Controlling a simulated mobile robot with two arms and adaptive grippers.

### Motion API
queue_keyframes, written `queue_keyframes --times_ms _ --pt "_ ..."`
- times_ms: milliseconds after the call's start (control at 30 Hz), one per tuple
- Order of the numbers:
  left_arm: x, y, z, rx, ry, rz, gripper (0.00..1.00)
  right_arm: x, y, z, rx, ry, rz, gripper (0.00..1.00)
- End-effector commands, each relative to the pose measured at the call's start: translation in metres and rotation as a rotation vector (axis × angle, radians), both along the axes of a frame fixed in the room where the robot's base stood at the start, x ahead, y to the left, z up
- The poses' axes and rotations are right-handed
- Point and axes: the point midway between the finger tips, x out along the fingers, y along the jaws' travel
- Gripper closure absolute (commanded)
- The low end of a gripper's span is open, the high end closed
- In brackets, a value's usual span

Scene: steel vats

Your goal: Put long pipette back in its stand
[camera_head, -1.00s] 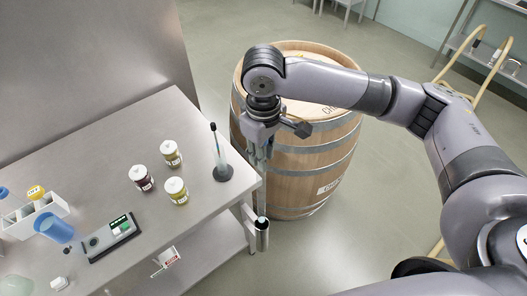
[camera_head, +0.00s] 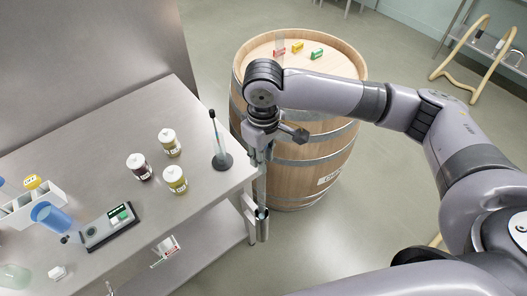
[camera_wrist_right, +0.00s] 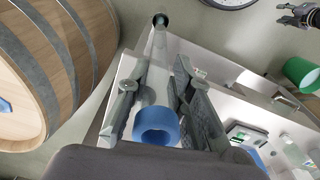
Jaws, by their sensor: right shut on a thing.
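My right gripper (camera_head: 261,158) is shut on the long pipette (camera_head: 262,188) beside the table's right edge. The pipette hangs upright, its lower end at the mouth of the steel tube stand (camera_head: 262,228) fixed to the table's side. How deep it reaches is hard to tell. In the right wrist view the pipette's blue ring end (camera_wrist_right: 157,127) is near the camera between the fingers, and the clear tube runs toward the stand's dark round mouth (camera_wrist_right: 160,20). Another gripper, apparently my left (camera_wrist_right: 284,12), is small at the top right of that view; its jaw state is unclear.
A wooden barrel (camera_head: 300,175) stands close behind the right gripper, with several small coloured blocks on top. On the steel table (camera_head: 110,140) are a thin instrument in a black base (camera_head: 221,161), jars (camera_head: 176,180), a black device (camera_head: 109,228) and a white rack (camera_head: 32,205).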

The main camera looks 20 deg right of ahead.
Motion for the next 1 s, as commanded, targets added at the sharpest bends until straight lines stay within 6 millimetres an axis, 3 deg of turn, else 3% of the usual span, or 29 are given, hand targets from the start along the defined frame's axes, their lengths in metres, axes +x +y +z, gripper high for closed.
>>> queue_keyframes --times_ms 1000 --pt "0.001 0.0 -0.019 -0.001 -0.002 0.001 0.6 0.0 0.0 -0.062 0.001 0.0 0.0 1.0"
